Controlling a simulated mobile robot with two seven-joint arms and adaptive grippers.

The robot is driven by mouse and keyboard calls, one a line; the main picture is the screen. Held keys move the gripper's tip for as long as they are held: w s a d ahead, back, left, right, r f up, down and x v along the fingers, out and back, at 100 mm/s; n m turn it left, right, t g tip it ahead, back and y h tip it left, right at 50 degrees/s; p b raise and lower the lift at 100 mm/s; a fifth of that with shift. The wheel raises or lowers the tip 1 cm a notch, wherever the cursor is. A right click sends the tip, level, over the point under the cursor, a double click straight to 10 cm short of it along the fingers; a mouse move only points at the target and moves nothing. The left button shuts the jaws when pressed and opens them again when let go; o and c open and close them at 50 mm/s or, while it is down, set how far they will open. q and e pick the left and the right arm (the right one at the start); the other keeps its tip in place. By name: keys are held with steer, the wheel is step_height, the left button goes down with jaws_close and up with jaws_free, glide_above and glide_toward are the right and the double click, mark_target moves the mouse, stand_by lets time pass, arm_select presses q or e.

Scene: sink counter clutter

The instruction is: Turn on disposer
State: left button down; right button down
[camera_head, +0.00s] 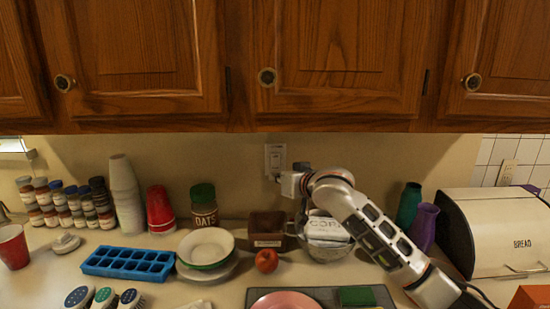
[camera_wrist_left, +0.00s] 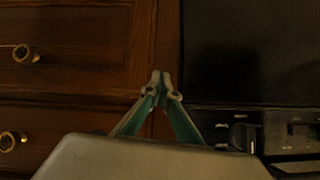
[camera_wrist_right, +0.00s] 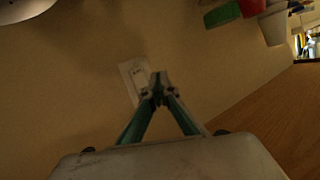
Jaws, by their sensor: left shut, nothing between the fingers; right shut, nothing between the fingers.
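A white wall plate with a switch (camera_head: 275,155) is on the wall under the cabinets, in the middle of the head view. The plate also shows in the right wrist view (camera_wrist_right: 132,76), just behind and left of my fingertips. My right gripper (camera_head: 279,178) is at the lower edge of the plate, its fingers together and empty; it also shows in the right wrist view (camera_wrist_right: 158,88). I cannot tell whether it touches the switch. Which way the switch is set is too small to tell. My left gripper (camera_wrist_left: 162,84) is shut and empty, in front of drawers and a black appliance.
A red apple (camera_head: 266,260) and stacked bowls (camera_head: 206,244) are nearer. Wooden cabinets (camera_head: 338,60) hang above. A bread box (camera_head: 505,230) is at right.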

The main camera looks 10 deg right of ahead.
steer(key=shift+w+d+r, duration=0.2)
steer(key=shift+w+d, duration=0.05)
steer(key=shift+w, duration=1.15)
steer(key=shift+w+d+r, duration=0.2)
steer(key=shift+w+d, duration=0.1)
steer(key=shift+w, duration=1.05)
steer(key=shift+w+d+r, duration=0.2)
steer(key=shift+w+d, duration=0.05)
steer(key=shift+w, duration=1.15)
steer(key=shift+w, duration=0.2)
steer(key=shift+w+d, duration=0.1)
steer(key=shift+w, duration=0.1)
steer(key=shift+w, duration=0.35)
steer(key=shift+s, duration=0.8)
glide_toward(271, 160)
steer(key=a+f, duration=0.2)
steer(key=shift+s+a+f, duration=0.2)
steer(key=shift+a+f, duration=0.15)
steer(key=shift+a, duration=0.05)
